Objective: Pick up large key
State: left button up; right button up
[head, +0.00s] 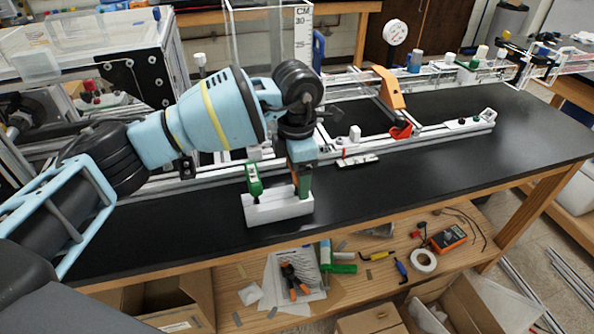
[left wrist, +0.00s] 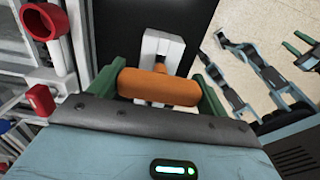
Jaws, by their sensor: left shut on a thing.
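My left gripper (head: 302,187) reaches down over a white holder (head: 280,208) near the front edge of the black bench. In the left wrist view its green fingers (left wrist: 160,90) are shut on an orange handle (left wrist: 160,87), which appears to be the large key. The white holder (left wrist: 165,45) lies just beyond the handle. I cannot tell whether the key's shaft is still in it. A green-handled key (head: 254,181) stands upright in the holder's left end. At the left wrist view's right edge, green and light blue parts (left wrist: 304,50) look like my right gripper.
An extrusion frame with an orange bracket (head: 388,88) and a red part (head: 401,132) lies behind the holder. The black bench (head: 400,175) is clear to the right. A lower wooden shelf (head: 365,250) holds tools, tape and an orange meter (head: 447,238).

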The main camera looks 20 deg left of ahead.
pick_arm(q)
notch_tip(320, 180, up, 10)
pick_arm(e)
jog(key=shift+s+d+f, duration=0.1)
jog(key=shift+s+f, duration=0.15)
jog(key=shift+f, duration=0.05)
pick_arm(q)
jog(key=o, duration=0.4)
jog(key=c, duration=0.6)
jog(key=shift+r+p, duration=0.95)
jog(key=shift+r, duration=2.35)
pick_arm(e)
jog(key=shift+t, duration=0.4)
jog(key=shift+w+r, duration=0.8)
jog(key=shift+r, duration=0.2)
jog(key=shift+w+r, duration=0.75)
jog(key=shift+r, duration=0.2)
